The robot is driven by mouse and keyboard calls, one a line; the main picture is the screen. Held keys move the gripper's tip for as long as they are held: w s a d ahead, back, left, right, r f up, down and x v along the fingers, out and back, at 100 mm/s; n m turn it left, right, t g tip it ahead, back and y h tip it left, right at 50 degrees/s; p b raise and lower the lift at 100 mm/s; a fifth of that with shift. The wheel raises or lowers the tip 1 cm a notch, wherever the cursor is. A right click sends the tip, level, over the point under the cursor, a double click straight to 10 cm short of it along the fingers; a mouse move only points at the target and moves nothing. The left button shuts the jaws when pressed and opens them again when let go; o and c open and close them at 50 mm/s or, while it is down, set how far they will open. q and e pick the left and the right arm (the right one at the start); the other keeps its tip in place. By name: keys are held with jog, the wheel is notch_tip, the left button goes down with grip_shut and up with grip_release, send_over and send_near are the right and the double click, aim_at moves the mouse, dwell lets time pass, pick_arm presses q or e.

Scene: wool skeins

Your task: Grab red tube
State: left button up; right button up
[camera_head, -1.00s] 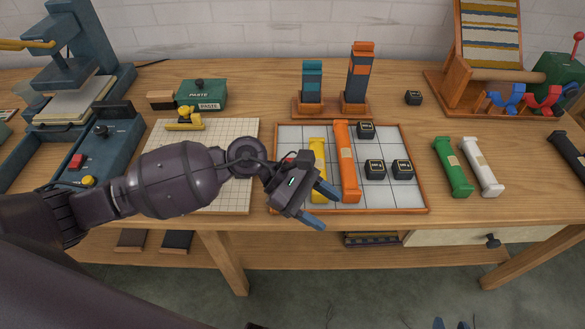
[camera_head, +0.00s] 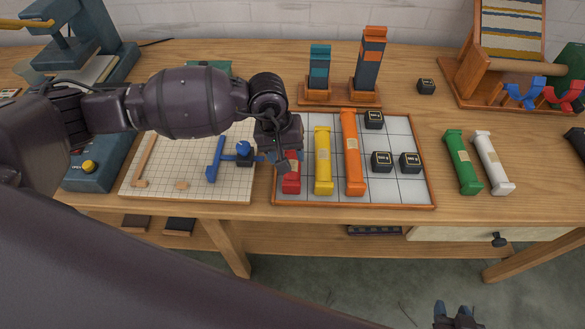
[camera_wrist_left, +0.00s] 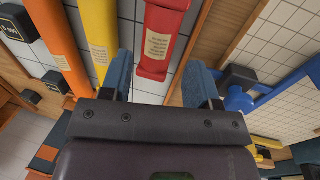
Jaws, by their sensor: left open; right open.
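The red tube (camera_head: 291,185) lies at the left end of the framed tray (camera_head: 400,201), left of a yellow tube (camera_head: 323,160) and an orange tube (camera_head: 353,155). Its upper part is hidden by my left gripper (camera_head: 284,165) in the head view. In the left wrist view the red tube (camera_wrist_left: 160,42) shows a paper label. My left gripper (camera_wrist_left: 160,80) is open there, blue fingers either side of the tube's near end, with nothing held.
Black cubes (camera_head: 381,161) sit in the tray's right part. A green tube (camera_head: 462,162) and a white tube (camera_head: 492,163) lie right of the tray. Left of it, a blue T-shaped piece (camera_head: 215,160) lies on a gridded board (camera_head: 215,193).

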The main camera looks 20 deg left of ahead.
aim_at(292, 164)
pick_arm(q)
jog(key=shift+w+d+f, duration=0.1)
jog(key=shift+d+f, duration=0.05)
jog(key=shift+f, duration=0.8)
jog(key=shift+w+d+f, duration=0.15)
jog(key=shift+d+f, duration=0.05)
jog(key=shift+f, duration=0.7)
jog(key=shift+w+d+f, duration=0.1)
jog(key=shift+d+f, duration=0.05)
jog(key=shift+f, duration=0.8)
jog(key=c, duration=0.7)
jog(key=shift+c, duration=0.2)
jog(key=shift+r, duration=0.2)
